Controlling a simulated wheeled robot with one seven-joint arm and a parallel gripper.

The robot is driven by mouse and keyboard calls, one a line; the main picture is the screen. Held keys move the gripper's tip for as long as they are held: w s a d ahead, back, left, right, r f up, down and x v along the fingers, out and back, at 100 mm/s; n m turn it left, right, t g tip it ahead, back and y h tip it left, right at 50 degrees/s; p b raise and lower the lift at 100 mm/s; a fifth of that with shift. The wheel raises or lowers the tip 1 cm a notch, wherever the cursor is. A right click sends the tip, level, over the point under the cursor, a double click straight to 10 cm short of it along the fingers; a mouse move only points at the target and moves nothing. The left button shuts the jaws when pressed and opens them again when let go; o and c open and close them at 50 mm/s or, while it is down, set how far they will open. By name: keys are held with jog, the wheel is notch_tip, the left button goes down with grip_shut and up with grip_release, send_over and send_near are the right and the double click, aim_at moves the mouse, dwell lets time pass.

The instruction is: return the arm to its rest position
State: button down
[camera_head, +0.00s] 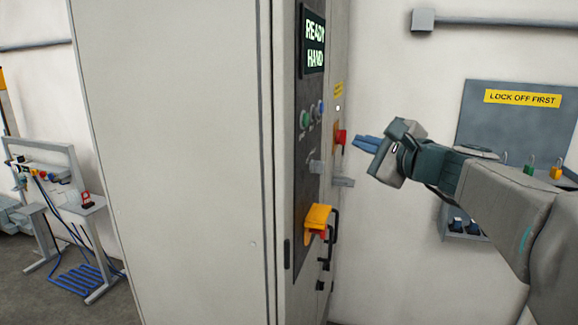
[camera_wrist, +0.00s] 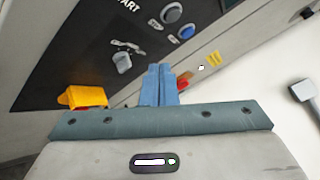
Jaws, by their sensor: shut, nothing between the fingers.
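My gripper (camera_head: 366,143) reaches in from the right in the head view, raised in front of the side face of a tall grey cabinet (camera_head: 175,150). Its blue fingers are together with nothing between them. They point left, toward the cabinet's control panel (camera_head: 308,130), and look apart from it. My arm extends from the right edge, elbow at the lower right.
A display (camera_head: 314,42) reads READY HAND. A yellow-orange handle (camera_head: 318,218) and a red button (camera_head: 341,137) stick out from the cabinet. A lock-off board (camera_head: 510,125) hangs on the wall behind my arm. A workbench (camera_head: 75,205) stands at the far left.

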jog(key=s+a+f+n+g+h, duration=0.1)
jog(key=s+a+f+n+g, duration=0.3)
jog(key=s+f, duration=0.4)
jog(key=s+a+f+n+g+h, duration=0.15)
jog(key=s+f+n+g, duration=0.35)
jog(key=f, duration=0.6)
jog(key=s+d+f+n+g+h, duration=0.3)
jog(key=s+d+f+n+h, duration=0.3)
jog(key=s+f+n, duration=0.4)
jog(key=shift+s+f, duration=0.8)
jog(key=shift+s, duration=0.3)
